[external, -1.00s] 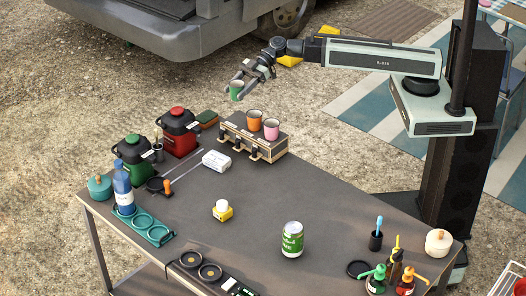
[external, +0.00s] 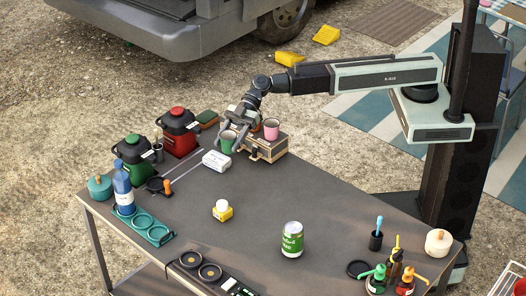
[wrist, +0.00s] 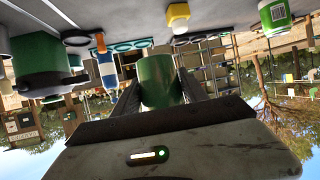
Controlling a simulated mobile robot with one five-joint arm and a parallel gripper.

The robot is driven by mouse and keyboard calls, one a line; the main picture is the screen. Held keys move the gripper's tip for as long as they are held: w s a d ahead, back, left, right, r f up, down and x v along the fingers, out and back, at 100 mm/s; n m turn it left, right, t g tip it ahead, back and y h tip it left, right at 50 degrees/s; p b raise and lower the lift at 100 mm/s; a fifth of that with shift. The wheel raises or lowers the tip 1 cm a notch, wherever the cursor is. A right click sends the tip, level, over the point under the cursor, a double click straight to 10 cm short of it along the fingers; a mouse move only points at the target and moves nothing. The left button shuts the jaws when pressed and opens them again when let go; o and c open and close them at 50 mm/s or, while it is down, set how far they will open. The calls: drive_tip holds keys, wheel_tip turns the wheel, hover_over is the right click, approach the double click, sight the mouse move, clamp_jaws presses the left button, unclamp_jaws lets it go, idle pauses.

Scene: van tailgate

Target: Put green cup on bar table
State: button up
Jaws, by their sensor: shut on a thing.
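The green cup (external: 227,143) is upright between the fingers of my gripper (external: 233,134), which is shut on it. It is low at the left end of the wooden cup rack, over the dark table (external: 262,190). I cannot tell whether its base touches the tabletop. In the wrist view the green cup (wrist: 159,80) sits between both fingers, with the scene upside down.
A pink cup (external: 271,129) stands on the wooden rack (external: 268,147); the orange cup there is mostly hidden by my gripper. A white box (external: 216,161), red canister (external: 178,132) and green canister (external: 136,162) are nearby. The table's middle is mostly clear.

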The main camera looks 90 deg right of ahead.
drive_tip(key=n+g+y+b, duration=0.1)
drive_tip(key=n+g+b, duration=0.1)
drive_tip(key=b, duration=0.4)
hover_over(267, 210)
wheel_tip(267, 210, down, 6)
wheel_tip(267, 210, down, 9)
drive_tip(key=b, duration=0.8)
drive_tip(key=shift+r, duration=0.2)
drive_tip(key=shift+d+r, duration=0.1)
drive_tip(key=shift+r, duration=0.15)
drive_tip(key=shift+f, duration=0.2)
drive_tip(key=o, duration=1.4)
